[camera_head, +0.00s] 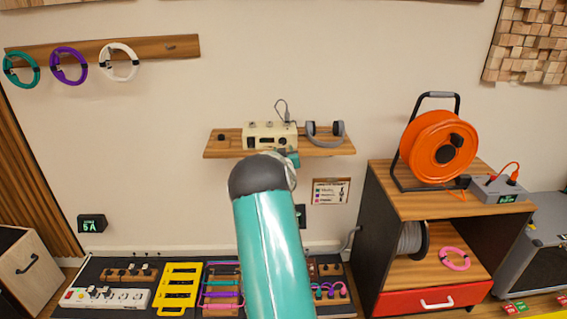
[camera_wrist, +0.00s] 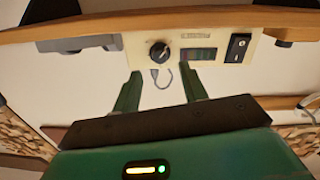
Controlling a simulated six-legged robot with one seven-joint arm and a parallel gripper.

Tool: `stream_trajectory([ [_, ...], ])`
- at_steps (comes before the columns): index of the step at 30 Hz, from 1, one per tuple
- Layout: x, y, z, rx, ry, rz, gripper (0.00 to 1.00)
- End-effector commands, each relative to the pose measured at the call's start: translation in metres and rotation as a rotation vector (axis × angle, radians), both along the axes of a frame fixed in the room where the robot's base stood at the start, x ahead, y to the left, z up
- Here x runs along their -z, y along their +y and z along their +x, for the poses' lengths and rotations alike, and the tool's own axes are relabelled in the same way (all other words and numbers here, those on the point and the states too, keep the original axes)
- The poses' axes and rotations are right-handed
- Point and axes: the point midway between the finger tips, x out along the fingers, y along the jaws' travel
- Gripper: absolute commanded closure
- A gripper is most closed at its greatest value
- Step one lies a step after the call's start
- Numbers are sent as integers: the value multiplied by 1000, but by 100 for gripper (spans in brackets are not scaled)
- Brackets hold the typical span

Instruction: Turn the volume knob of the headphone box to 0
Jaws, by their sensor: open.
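The headphone box (camera_head: 258,130) is a cream box on a wooden wall shelf (camera_head: 222,152) in the head view. In the wrist view the scene is upside down, and the box (camera_wrist: 215,73) shows its front with a round black volume knob (camera_wrist: 159,52), a dark display (camera_wrist: 198,57) and a black rocker switch (camera_wrist: 238,48). The knob has a light pointer mark; its exact setting is too small to read. My gripper (camera_wrist: 163,82) is open and empty, its fingers pointing at the box front, apart from the knob. In the head view my arm hides much of the gripper.
Grey headphones (camera_head: 338,130) lie on the shelf right of the box. A small dark knob-like item (camera_head: 222,138) stands at the shelf's left end. Lower right is a wooden cabinet (camera_head: 400,204) with an orange cable reel (camera_head: 425,150).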

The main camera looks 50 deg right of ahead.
Motion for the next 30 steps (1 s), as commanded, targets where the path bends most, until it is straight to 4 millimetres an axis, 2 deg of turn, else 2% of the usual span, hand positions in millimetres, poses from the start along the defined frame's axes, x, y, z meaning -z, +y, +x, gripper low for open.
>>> stream_trajectory([
  [9, -2, 47, -38, 0, 1, 1, 57],
  [15, -2, 66, -54, 0, 0, 0, 57],
  [30, -2, 70, -57, 0, 1, -1, 57],
])
